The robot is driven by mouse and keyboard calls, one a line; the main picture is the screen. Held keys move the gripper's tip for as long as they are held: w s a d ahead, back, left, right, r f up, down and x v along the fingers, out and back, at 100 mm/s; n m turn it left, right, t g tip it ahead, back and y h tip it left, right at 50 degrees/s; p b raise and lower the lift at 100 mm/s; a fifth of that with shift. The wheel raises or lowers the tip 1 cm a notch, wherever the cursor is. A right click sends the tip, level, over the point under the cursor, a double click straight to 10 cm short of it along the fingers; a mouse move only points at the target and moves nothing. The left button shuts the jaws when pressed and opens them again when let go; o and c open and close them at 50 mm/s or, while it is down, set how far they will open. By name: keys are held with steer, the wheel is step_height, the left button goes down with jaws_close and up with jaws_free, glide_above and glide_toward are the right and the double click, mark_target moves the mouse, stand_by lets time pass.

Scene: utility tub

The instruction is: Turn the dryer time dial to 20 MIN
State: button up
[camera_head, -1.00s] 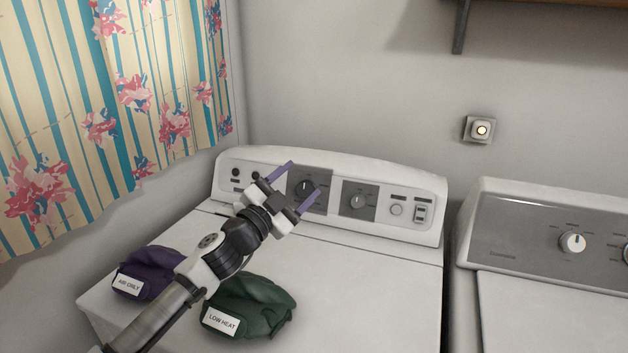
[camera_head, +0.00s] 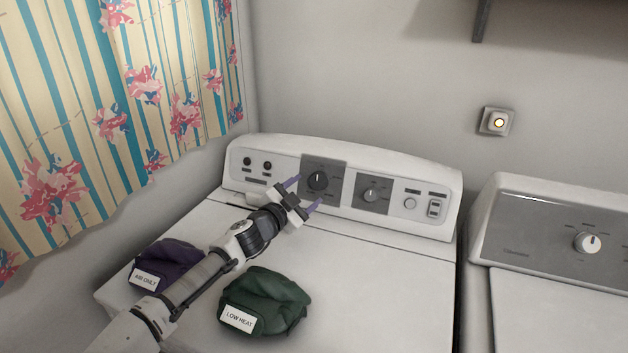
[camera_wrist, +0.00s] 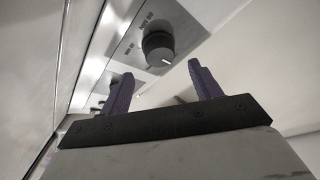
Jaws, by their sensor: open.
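The dryer's control panel has a black dial (camera_head: 317,180) on a dark plate left of centre. To its right, a grey dial (camera_head: 370,195) sits on a second dark plate. The markings are too small to read, so I cannot tell which is the time dial. My gripper (camera_head: 306,192) is open and empty, its purple fingers pointing toward the black dial from the front. In the wrist view, a dark dial (camera_wrist: 158,47) with a light pointer mark shows beyond the gap between the open fingers (camera_wrist: 160,69), apart from both.
Two small knobs (camera_head: 257,164) sit at the panel's left end, a round button (camera_head: 409,203) and a switch (camera_head: 434,208) at its right. A purple cloth (camera_head: 178,262) and a green cloth (camera_head: 270,297) lie on the dryer top (camera_head: 370,275). A second appliance (camera_head: 530,235) stands right.

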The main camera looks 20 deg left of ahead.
mark_target(317, 182)
steer(key=p+x, duration=0.1)
steer(key=x, duration=0.3)
steer(key=shift+w, duration=0.4)
steer(key=c, duration=1)
steer(key=shift+o, duration=0.2)
